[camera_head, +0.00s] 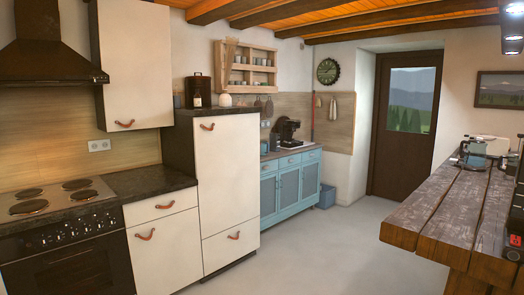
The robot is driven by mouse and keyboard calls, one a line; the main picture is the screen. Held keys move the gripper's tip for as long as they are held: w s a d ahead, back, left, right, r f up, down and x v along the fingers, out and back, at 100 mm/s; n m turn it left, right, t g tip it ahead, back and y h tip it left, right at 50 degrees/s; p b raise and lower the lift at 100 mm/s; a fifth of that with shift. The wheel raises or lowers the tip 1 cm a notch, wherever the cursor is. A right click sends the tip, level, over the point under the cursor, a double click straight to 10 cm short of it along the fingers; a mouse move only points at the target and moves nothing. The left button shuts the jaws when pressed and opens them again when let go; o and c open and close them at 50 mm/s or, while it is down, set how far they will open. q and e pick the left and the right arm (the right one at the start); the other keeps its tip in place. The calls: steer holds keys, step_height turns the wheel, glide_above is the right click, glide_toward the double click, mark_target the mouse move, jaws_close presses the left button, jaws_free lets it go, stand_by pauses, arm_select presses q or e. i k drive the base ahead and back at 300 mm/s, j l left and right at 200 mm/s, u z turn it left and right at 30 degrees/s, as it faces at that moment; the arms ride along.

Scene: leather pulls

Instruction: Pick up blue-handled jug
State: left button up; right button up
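A small blue and grey vessel (473,153), which looks like the blue-handled jug, stands on the far end of the wooden table (437,209) at the right. It is small in view, so its handle and exact shape are hard to make out. Neither gripper can be made out in the head view. Nothing is seen touching the vessel.
A pale object (496,145) stands close beside the vessel. Dark items crowd the table's right side at the picture edge. The floor (335,246) between the table and the white cabinets (228,188) is clear. A blue sideboard (290,187) stands at the back.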

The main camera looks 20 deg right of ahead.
mark_target(264, 146)
steer(key=i+l+z, duration=0.4)
steer(key=i+z, duration=0.2)
steer(key=i, duration=0.15)
steer(key=i+l+z, duration=0.1)
steer(key=i+z, duration=0.15)
steer(key=i, duration=0.2)
steer(key=i+z, duration=0.15)
steer(key=i, duration=2)
